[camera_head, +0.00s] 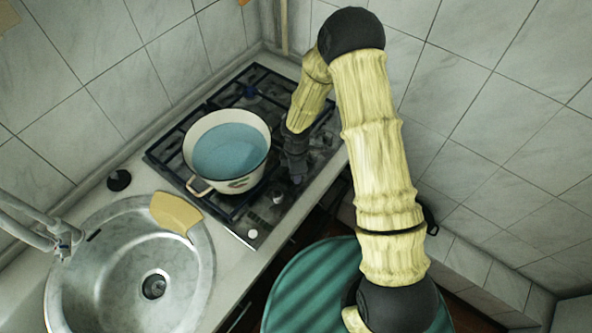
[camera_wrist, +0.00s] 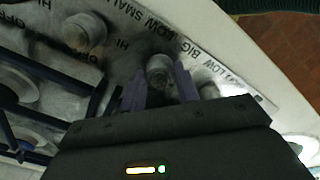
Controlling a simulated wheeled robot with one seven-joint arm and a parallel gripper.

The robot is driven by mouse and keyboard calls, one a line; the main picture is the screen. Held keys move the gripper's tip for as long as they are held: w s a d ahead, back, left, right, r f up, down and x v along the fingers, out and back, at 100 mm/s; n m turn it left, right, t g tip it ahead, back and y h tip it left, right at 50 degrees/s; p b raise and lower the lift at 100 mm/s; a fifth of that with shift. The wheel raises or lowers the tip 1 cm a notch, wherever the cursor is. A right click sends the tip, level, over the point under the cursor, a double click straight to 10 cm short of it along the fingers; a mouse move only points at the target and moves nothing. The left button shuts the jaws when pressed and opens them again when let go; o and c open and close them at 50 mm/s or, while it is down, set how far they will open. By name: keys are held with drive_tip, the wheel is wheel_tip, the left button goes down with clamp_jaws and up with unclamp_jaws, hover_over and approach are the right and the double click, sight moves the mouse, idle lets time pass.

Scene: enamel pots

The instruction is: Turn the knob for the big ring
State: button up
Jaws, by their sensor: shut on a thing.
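My gripper (camera_wrist: 160,82) has its two fingers closed around a round grey knob (camera_wrist: 159,68) on the stove's control panel (camera_wrist: 128,62). Printed words run along the panel, and "BIG" sits close to this knob. A second knob (camera_wrist: 86,32) is at upper left in the wrist view, and another (camera_wrist: 208,89) is partly hidden right of my fingers. In the head view my gripper (camera_head: 296,172) reaches down at the right part of the stove's front, hiding the held knob. The stove (camera_head: 222,214) is dark with black grates.
A white enamel pot (camera_head: 190,157) with blue inside stands on the grate left of my gripper. A round sink (camera_head: 205,250) with a tan board (camera_head: 176,212) on its rim lies at left. A green striped round surface (camera_head: 315,290) is in front. Tiled walls close off the back and right.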

drive_tip(key=shift+d, duration=0.1)
drive_tip(key=o, duration=1)
wheel_tip(320, 180, up, 17)
drive_tip(key=shift+r+b, duration=0.2)
drive_tip(key=shift+b, duration=0.3)
